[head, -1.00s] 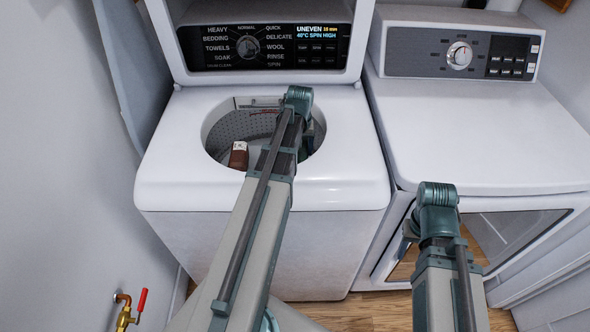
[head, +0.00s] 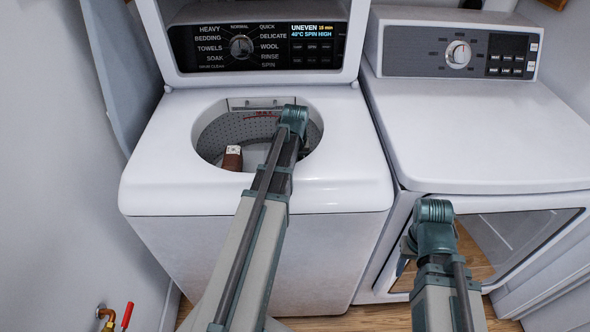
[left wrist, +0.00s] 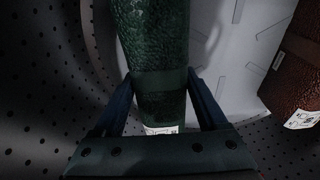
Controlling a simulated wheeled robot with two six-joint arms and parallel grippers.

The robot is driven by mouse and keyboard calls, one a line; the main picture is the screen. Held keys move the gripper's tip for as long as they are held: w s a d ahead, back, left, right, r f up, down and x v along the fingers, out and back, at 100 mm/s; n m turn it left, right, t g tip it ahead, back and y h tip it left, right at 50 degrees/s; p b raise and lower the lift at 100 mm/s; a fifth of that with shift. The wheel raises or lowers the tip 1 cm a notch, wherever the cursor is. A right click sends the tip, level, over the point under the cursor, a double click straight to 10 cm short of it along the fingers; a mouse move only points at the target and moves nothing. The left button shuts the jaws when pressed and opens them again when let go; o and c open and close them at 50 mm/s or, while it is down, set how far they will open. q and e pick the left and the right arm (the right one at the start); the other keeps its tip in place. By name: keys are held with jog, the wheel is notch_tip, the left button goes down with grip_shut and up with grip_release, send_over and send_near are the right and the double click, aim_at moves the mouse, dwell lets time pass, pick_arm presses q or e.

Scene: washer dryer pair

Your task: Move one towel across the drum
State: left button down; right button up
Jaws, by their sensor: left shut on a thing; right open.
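The top-load washer's drum (head: 222,133) is open. A brown towel (head: 232,158) stands at the drum's left side in the head view; it also shows at the right edge of the left wrist view (left wrist: 297,75). A dark green rolled towel (left wrist: 155,45) with a white label lies between my left gripper's fingers (left wrist: 162,90), which are shut on it inside the drum. In the head view my left arm hides that gripper and the green towel. My right gripper (head: 407,245) is open, low in front of the dryer and partly hidden by its own wrist.
The washer panel (head: 262,46) reads UNEVEN. A dryer (head: 475,130) stands close on the right, with a clear top. A wall and a leaning grey board (head: 120,60) are on the left. A red-handled valve (head: 127,315) is at lower left.

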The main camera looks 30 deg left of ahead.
pick_arm(q)
jog(key=shift+f, duration=0.15)
grip_release()
jog(key=r+p, duration=0.8)
jog(key=s+r+p, duration=0.1)
jog(key=r+p, duration=0.3)
jog(key=shift+s+d+r, duration=0.1)
jog(key=shift+d+r, duration=0.1)
jog(key=shift+d, duration=0.2)
jog(key=shift+f, duration=0.1)
